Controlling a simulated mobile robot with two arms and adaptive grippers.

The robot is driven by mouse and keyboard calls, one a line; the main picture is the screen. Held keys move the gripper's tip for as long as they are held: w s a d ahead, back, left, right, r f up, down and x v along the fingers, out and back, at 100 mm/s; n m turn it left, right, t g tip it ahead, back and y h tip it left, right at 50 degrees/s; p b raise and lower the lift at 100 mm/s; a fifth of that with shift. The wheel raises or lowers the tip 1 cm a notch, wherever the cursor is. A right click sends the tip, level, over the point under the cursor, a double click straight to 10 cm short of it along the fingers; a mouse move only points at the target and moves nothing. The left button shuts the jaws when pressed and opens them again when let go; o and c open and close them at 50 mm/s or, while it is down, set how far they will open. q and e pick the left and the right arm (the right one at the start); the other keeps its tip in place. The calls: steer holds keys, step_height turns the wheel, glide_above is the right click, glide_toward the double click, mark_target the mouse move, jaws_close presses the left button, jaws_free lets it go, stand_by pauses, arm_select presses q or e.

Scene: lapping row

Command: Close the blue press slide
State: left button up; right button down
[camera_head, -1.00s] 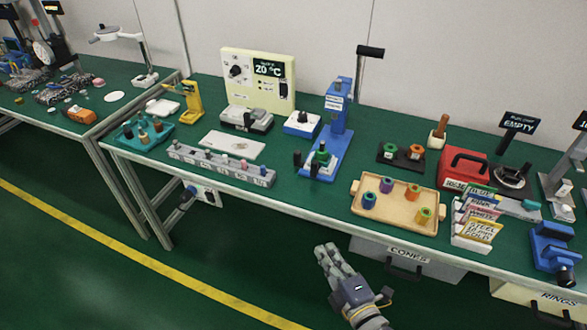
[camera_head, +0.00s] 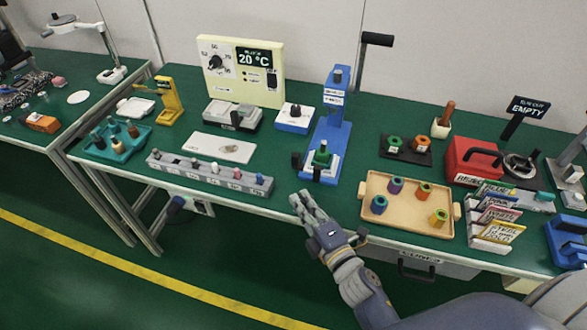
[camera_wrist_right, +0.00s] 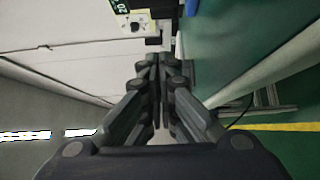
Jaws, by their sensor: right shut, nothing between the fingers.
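The blue press (camera_head: 335,115) stands upright on the green bench, with a black-handled lever at its top right. Its slide (camera_head: 320,166) is at the foot, toward the bench's front edge, with a green piece (camera_head: 321,155) on it and black knobs at its front. My right gripper (camera_head: 303,198) is in front of the bench edge, just below and left of the slide, apart from it. Its fingers are together and empty; they also show in the right wrist view (camera_wrist_right: 158,68). My left gripper is in neither view.
A wooden tray (camera_head: 373,217) with several coloured spools lies right of the press. A grey rack (camera_head: 208,172) of small pegs lies left of it along the front edge. A white and blue box with a black knob (camera_head: 294,119) stands close left of the press column.

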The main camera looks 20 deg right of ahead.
mark_target(299, 161)
steer(key=w, duration=0.3)
steer(key=w+a, duration=0.1)
steer(key=w, duration=0.1)
steer(key=shift+w+p, duration=0.2)
steer(key=shift+p, duration=0.1)
steer(key=w, duration=0.1)
steer(key=w+d, duration=0.1)
steer(key=w, duration=0.2)
steer(key=shift+d+p, duration=0.35)
steer(key=shift+p, duration=0.05)
steer(key=shift+w+d, duration=0.1)
steer(key=shift+d, duration=0.05)
steer(key=shift+w+f, duration=0.1)
steer(key=w+d, duration=0.2)
steer(key=w, duration=0.1)
steer(key=shift+w+d, duration=0.25)
steer(key=shift+w, duration=0.05)
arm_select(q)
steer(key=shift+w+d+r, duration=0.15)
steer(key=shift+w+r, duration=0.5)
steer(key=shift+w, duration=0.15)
arm_select(e)
steer(key=shift+s, duration=0.1)
